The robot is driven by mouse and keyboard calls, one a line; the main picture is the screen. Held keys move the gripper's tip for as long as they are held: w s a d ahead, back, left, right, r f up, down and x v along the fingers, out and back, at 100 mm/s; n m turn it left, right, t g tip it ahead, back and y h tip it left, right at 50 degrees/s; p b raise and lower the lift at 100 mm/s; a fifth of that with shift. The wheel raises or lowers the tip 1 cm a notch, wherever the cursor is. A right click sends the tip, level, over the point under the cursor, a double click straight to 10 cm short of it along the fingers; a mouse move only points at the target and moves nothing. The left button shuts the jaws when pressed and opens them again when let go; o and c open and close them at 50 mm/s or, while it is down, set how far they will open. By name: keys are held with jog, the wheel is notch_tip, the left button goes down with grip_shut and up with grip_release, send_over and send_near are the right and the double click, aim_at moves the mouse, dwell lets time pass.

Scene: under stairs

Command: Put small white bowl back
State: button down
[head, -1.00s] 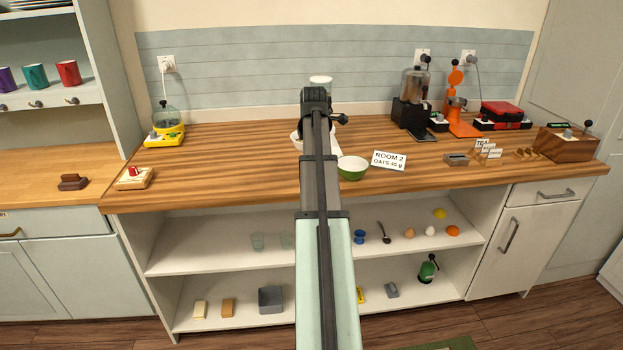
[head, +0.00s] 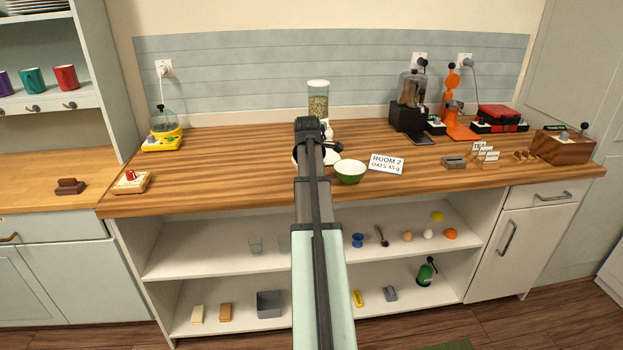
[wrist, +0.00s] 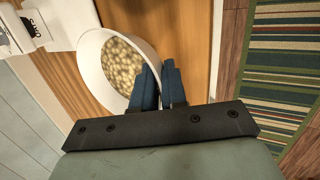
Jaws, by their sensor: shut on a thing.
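The small white bowl (wrist: 90,62) shows in the wrist view, filled with beige, grain-like pieces. My gripper (wrist: 161,78) has its blue fingers shut on the bowl's near right rim. The bowl is over or on the wooden counter; I cannot tell if it touches it. In the head view my arm hides the fingers and most of what is below them. A white edge (head: 300,158) shows beside my arm there; I cannot tell whether it is the bowl or something under it.
An oats jar (head: 318,101) stands behind my arm. A green bowl (head: 350,173) and a "ROOM 2 OATS 45 g" card (head: 387,164) are close on the right.

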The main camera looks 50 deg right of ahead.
jog(key=shift+f, duration=1.65)
jog(key=c, duration=1.2)
grip_release()
jog(key=shift+f, duration=0.15)
jog(key=shift+o, duration=0.2)
jog(key=v, duration=1.2)
jog(key=shift+r, duration=0.2)
